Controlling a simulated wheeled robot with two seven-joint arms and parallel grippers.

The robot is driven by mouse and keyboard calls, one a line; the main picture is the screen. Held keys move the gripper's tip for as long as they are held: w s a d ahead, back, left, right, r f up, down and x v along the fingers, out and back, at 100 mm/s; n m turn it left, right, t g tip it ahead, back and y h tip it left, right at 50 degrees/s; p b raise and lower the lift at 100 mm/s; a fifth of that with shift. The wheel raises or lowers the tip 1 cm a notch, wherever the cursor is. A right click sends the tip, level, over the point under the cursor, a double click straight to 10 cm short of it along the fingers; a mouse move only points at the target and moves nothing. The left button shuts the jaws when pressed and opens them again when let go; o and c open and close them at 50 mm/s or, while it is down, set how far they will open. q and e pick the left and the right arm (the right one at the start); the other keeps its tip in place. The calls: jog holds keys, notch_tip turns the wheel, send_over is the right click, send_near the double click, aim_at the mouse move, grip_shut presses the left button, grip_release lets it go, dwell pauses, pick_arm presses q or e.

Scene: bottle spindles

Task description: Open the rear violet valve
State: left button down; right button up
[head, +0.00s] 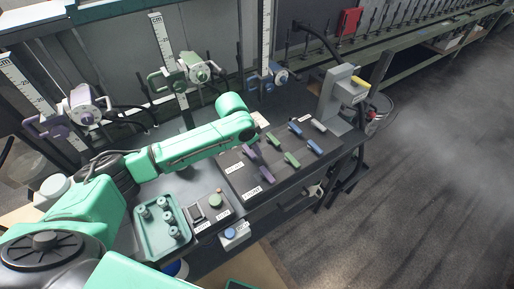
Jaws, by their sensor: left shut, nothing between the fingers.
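The rear violet valve (251,154) is a small violet lever on the dark sloped panel (240,178). The front violet valve (267,175) lies nearer the panel's front edge. My left arm reaches in from the left, and its wrist is above the rear violet valve. My left gripper (246,144) is shut and empty, close to the rear violet valve and mostly hidden by the wrist. I cannot tell whether it touches the lever. My right gripper is not in view.
Green valves (291,159) and blue valves (315,147) stand to the right on the panel. A grey post (336,92) rises at the right end. Spindles with rulers (162,40) stand behind. A green tray (150,238) holds several small parts at front left.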

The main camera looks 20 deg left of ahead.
pick_arm(q)
jog(key=shift+s+r+m, duration=0.1)
jog(key=shift+s+m, duration=0.05)
jog(key=shift+m, duration=0.15)
